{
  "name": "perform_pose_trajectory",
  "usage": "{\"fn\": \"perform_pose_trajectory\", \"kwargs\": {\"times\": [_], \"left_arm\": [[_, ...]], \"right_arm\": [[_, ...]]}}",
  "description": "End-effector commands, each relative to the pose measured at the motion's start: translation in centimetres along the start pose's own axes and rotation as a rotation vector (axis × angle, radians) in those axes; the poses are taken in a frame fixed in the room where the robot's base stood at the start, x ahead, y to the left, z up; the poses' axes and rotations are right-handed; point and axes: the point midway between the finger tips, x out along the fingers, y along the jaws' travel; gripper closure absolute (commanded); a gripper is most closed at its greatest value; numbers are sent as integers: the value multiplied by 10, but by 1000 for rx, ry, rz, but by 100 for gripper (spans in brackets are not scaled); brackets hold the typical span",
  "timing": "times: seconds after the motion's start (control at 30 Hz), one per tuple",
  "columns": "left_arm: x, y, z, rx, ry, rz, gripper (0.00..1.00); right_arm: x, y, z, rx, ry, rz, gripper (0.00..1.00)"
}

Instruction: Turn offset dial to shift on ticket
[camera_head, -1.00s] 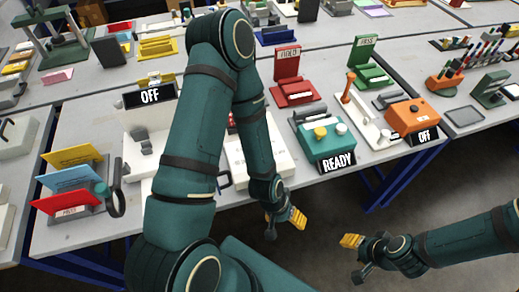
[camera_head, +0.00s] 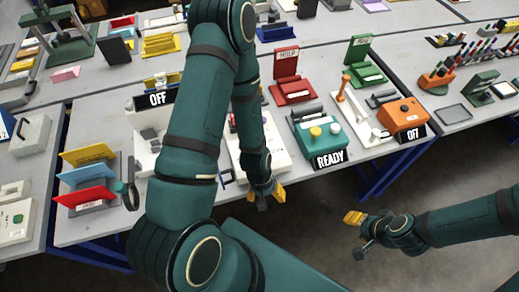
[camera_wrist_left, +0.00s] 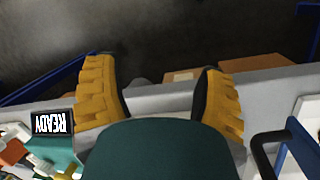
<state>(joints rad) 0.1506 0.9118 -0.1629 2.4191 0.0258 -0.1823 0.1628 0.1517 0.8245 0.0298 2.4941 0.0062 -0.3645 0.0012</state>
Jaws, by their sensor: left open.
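A white machine (camera_head: 146,136) with an OFF sign stands left of my left arm, partly hidden. A teal box (camera_head: 318,138) with a yellow knob, a pale knob and a READY sign stands to the right. An orange box (camera_head: 404,114) with a dark knob and an OFF sign is farther right. I cannot tell which part is the offset dial or the ticket. My left gripper (camera_head: 270,195) is open and empty at the table's front edge; its spread yellow fingers show in the left wrist view (camera_wrist_left: 155,68). My right gripper (camera_head: 357,234) hangs over the floor; its opening is unclear.
Red (camera_head: 292,85) and green (camera_head: 364,68) holders stand behind the teal box. A rack of yellow, blue and red cards (camera_head: 88,198) sits at the left. A white device (camera_head: 268,160) is partly behind my left forearm. Open floor lies before the table.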

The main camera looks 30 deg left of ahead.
Motion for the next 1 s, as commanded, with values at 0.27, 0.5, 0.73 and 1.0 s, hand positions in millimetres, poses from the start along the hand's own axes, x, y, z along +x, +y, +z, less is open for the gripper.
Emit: {"fn": "perform_pose_trajectory", "kwargs": {"times": [0.27,0.5,0.73,1.0], "left_arm": [[-60,-15,-71,-230,79,-119,30],[-148,-13,-126,-527,165,-147,30],[-172,-12,-136,-628,178,-141,30],[-131,-21,-140,-630,175,-145,30]], "right_arm": [[0,0,0,0,0,0,53],[0,0,0,0,0,0,53],[1,0,0,-1,0,0,53],[11,3,1,-1,0,2,53]]}}
